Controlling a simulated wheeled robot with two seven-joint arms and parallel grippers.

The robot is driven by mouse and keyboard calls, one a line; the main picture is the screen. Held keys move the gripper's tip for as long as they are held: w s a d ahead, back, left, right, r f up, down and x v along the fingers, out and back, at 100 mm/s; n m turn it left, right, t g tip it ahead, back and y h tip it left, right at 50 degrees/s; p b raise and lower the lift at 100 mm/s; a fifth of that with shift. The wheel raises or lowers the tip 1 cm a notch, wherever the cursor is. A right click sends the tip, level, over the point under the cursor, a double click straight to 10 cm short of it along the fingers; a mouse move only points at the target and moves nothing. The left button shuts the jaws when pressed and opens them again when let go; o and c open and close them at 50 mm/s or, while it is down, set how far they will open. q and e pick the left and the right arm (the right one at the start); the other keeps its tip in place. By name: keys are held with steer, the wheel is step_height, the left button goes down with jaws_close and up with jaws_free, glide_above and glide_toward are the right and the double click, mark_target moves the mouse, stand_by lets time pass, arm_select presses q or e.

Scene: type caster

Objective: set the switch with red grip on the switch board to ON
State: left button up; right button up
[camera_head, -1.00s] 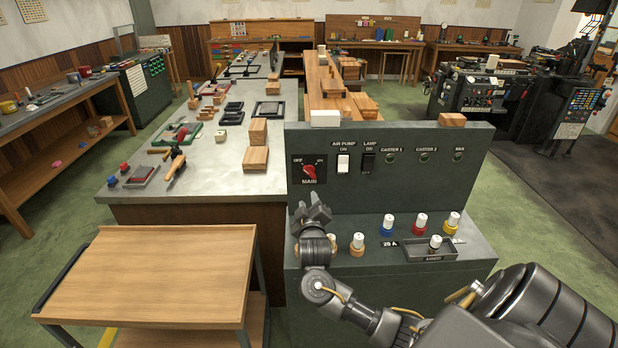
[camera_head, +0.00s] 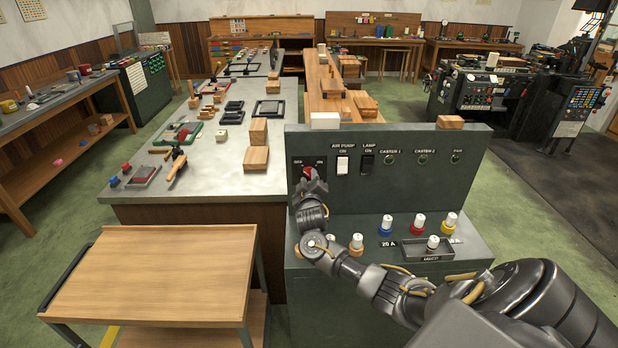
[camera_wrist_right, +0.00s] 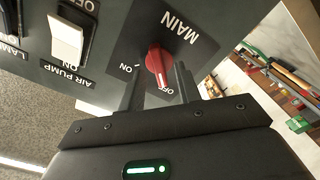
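The main switch with the red grip is on the upright switch board (camera_head: 400,185), at its left end. In the head view the red grip (camera_head: 308,172) shows just above my right gripper (camera_head: 311,186), which partly hides its plate. In the right wrist view the red grip (camera_wrist_right: 157,64) shows clearly, its white line pointing toward the OFF mark. My right gripper's fingers (camera_wrist_right: 160,82) are apart, one on each side of the grip, with visible gaps. I cannot tell how far the tips are from the plate. My left gripper is not in view.
The white air pump switch (camera_wrist_right: 66,38) and dark lamp switch (camera_head: 367,164) sit beside the main switch. Several colored fuses, such as the red one (camera_head: 418,225), stand on the ledge below. A wooden cart (camera_head: 160,275) stands at left.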

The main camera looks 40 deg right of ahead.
steer(key=shift+w+d, duration=0.15)
jaws_close()
